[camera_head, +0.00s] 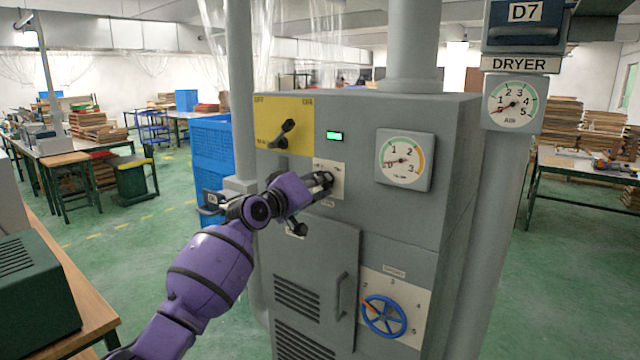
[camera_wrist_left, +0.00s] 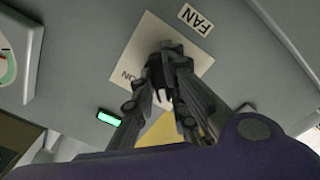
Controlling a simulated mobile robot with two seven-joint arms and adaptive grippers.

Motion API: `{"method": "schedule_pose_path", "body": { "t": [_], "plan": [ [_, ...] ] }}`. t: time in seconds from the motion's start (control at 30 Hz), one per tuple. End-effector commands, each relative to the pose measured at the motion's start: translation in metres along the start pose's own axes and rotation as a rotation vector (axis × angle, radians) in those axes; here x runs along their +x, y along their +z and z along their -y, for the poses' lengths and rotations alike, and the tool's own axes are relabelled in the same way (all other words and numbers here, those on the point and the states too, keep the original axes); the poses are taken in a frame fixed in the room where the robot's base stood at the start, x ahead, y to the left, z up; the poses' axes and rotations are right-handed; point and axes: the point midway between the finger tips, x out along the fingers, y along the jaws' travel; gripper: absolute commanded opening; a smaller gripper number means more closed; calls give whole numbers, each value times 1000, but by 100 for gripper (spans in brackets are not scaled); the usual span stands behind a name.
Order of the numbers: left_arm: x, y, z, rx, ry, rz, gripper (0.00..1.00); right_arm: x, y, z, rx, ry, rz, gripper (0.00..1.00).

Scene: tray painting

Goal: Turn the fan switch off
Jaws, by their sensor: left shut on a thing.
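The fan switch sits on a cream plate (camera_head: 339,173) on the front of the grey dryer cabinet. My left gripper (camera_head: 327,180) is at this plate and shut on the switch. In the left wrist view, the fingers (camera_wrist_left: 166,68) close together over the plate (camera_wrist_left: 140,45), under the FAN label (camera_wrist_left: 195,19). An ON mark shows at the plate's side. The fingers hide most of the switch, so I cannot tell its exact position. My right gripper is not in view.
A yellow panel with a black lever (camera_head: 283,134) is above my gripper. A green display (camera_head: 334,136) and a gauge (camera_head: 405,160) are close by. A cabinet door handle (camera_head: 341,297) and blue handwheel (camera_head: 384,316) are lower. A blue crate (camera_head: 210,150) stands behind left.

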Motion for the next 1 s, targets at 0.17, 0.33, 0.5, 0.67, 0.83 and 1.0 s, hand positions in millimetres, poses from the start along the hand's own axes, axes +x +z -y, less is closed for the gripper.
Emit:
{"method": "schedule_pose_path", "body": {
  "t": [0.17,0.33,0.5,0.67,0.83,1.0],
  "plan": [
    [0,-2,-1,-4,2,-3,22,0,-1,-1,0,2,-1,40],
    [0,-1,0,-2,1,-2,31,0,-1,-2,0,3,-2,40],
    [0,-1,0,-1,1,-1,31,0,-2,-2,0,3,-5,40],
    [-7,0,1,-1,1,-2,31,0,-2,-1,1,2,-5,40],
    [-33,0,1,1,0,-3,31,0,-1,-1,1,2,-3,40],
    [-69,0,1,1,0,-2,31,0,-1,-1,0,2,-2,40]
  ]
}}
